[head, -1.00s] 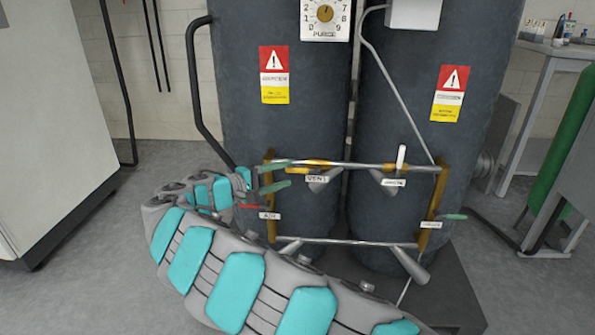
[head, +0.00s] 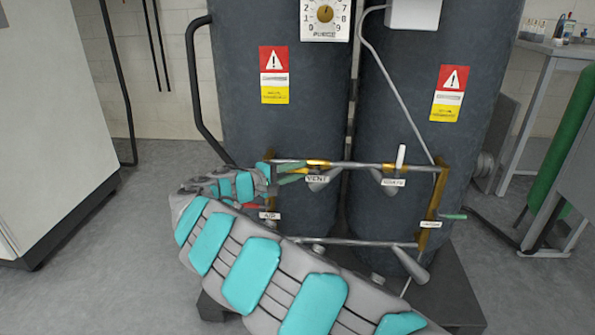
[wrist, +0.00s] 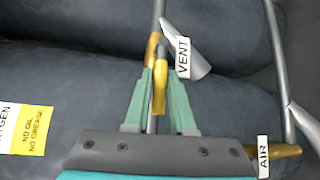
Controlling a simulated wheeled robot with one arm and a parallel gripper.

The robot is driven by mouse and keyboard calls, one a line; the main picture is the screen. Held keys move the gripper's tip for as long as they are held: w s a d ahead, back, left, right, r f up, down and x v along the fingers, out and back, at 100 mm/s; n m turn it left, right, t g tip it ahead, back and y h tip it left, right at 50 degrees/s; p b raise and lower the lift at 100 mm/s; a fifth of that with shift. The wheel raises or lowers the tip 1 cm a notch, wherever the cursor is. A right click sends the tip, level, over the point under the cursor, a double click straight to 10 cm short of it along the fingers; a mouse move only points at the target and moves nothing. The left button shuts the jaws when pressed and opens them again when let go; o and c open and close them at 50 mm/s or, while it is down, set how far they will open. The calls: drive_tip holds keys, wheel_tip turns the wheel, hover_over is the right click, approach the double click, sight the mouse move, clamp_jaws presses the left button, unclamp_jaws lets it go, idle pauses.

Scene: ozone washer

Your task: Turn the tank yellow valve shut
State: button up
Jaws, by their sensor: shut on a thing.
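The yellow valve (head: 318,163) sits on the upper pipe of the frame in front of the dark tanks, just above the VENT label (head: 316,179). In the wrist view, its yellow handle (wrist: 160,90) lies between my two green fingers, in line with the pipe. My gripper (head: 291,172) reaches the pipe from the left; in the wrist view my gripper (wrist: 161,72) is closed about the yellow handle. The fingers partly hide the pipe and the near side of the valve.
The AIR label (head: 268,215) and a brass upright (wrist: 272,151) are close to my gripper. Another brass upright (head: 433,208) with a green handle (head: 453,217) stands at right. A lower pipe (head: 350,242) crosses below. A white cabinet (head: 50,120) is at left; floor between is clear.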

clamp_jaws()
drive_tip(key=shift+f, duration=0.1)
idle(0.8)
wheel_tip(320, 180, up, 2)
drive_tip(key=m+g+y+b, duration=0.1)
drive_tip(key=m+y+b, duration=0.1)
drive_tip(key=y, duration=0.1)
drive_tip(key=shift+d, duration=0.15)
drive_tip(key=m+y, duration=0.1)
drive_tip(key=d+r+m+y+b, duration=0.1)
drive_tip(key=r+g+y+b, duration=0.1)
drive_tip(key=y, duration=0.1)
drive_tip(key=shift+s+d+m, duration=0.1)
drive_tip(key=shift+d+m, duration=0.15)
drive_tip(key=shift+m, duration=0.15)
drive_tip(key=d+m+y, duration=0.1)
drive_tip(key=r+y+b, duration=0.1)
drive_tip(key=y, duration=0.1)
drive_tip(key=shift+d+m+y, duration=0.3)
drive_tip(key=shift+d+m, duration=0.05)
drive_tip(key=shift+m, duration=0.05)
drive_tip(key=shift+d+r+m+y, duration=0.15)
drive_tip(key=shift+d+m+y, duration=0.3)
drive_tip(key=shift+y, duration=0.45)
drive_tip(key=shift+d+m+y, duration=0.25)
drive_tip(key=shift+d+y, duration=0.15)
drive_tip(key=shift+y, duration=0.2)
